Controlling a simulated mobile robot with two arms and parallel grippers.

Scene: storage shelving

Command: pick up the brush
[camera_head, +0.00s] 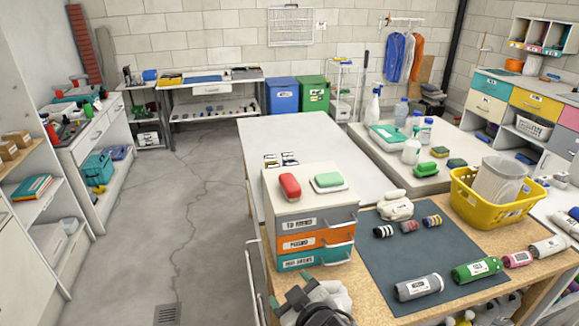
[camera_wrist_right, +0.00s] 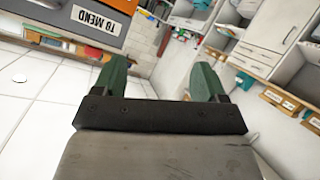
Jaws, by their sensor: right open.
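No object is clearly recognisable as a brush. A red block-like object with a pale underside (camera_head: 290,186) lies on top of a small drawer unit (camera_head: 309,224), and a green and white one (camera_head: 328,181) lies beside it. Either may be a brush; I cannot tell. My right gripper (camera_head: 298,300) is at the bottom of the head view, in front of and below the drawer unit, apart from both objects. In the right wrist view its two green fingers (camera_wrist_right: 158,78) are spread with nothing between them. My left gripper is not in view.
A dark mat (camera_head: 405,250) with several rolls and bottles lies right of the drawers. A yellow basket (camera_head: 490,196) stands behind it at right. A white table (camera_head: 300,140) is behind the drawers. The floor (camera_head: 195,200) at left is clear.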

